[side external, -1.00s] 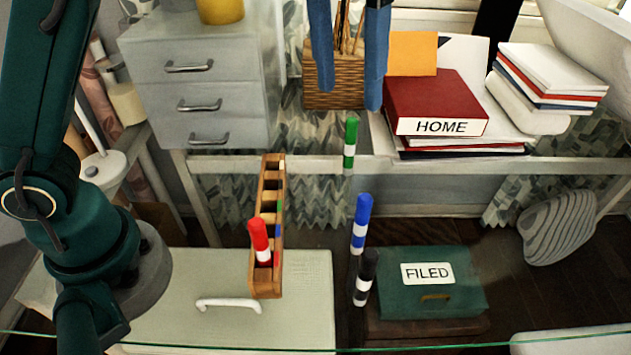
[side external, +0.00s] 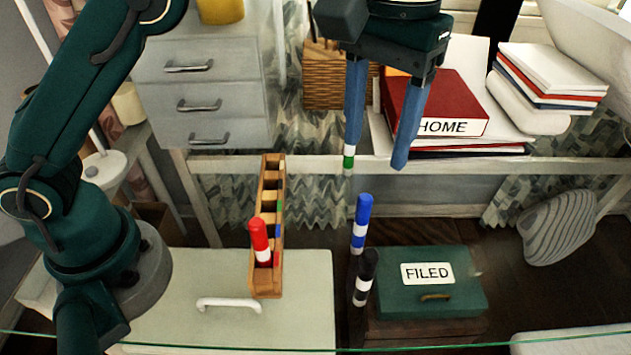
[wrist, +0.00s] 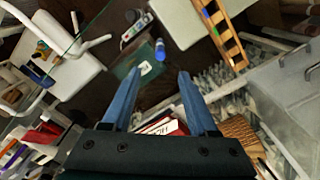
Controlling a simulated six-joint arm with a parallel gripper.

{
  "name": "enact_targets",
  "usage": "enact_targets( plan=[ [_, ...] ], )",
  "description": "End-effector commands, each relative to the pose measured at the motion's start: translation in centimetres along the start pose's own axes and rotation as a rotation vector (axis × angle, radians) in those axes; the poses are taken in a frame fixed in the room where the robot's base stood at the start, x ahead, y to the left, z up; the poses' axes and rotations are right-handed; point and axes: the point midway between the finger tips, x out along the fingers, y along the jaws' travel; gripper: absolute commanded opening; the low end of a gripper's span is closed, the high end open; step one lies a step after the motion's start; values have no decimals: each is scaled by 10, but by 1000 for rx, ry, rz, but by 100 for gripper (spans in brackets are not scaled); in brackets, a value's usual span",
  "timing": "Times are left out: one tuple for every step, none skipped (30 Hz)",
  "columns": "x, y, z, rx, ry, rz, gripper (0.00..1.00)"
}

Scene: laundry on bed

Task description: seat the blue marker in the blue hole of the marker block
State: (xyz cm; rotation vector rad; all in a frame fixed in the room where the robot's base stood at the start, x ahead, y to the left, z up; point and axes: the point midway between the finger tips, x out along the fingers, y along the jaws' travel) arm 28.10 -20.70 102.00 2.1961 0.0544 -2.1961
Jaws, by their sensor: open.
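A red marker (side external: 259,240) stands in the block's near end. My gripper (side external: 375,158) is open and empty, above and behind the blue marker. Its left finger hides most of the green marker (side external: 349,158).
A black marker (side external: 365,277) stands just in front of the blue one. The green FILED box (side external: 460,290) is close on the right. The red HOME binder (side external: 435,100) lies behind my gripper. The pale cabinet top (side external: 190,285) is mostly clear left of the block.

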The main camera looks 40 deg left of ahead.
Motion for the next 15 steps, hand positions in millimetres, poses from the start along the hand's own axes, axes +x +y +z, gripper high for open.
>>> enact_targets(
  plan=[
    [2,0,1,0,-1,-1,59],
    [3,-1,1,0,-1,-1,59],
    [5,-1,1,0,-2,-1,59],
    [7,-1,2,0,-2,-2,59],
    [8,-1,2,0,-2,-1,59],
    [15,-1,2,0,-5,-4,59],
    [20,-1,2,0,-6,-4,59],
    [25,-1,2,0,-5,-4,59],
    [30,-1,2,0,-4,-3,59],
    [35,-2,2,0,-4,-3,59],
    [43,-1,2,0,-6,-4,59],
    [51,-1,2,0,-6,-4,59],
    [56,-1,2,0,-5,-4,59],
    [60,-2,2,0,-5,-3,59],
    [67,-1,2,0,-5,-3,59]
  ],
)
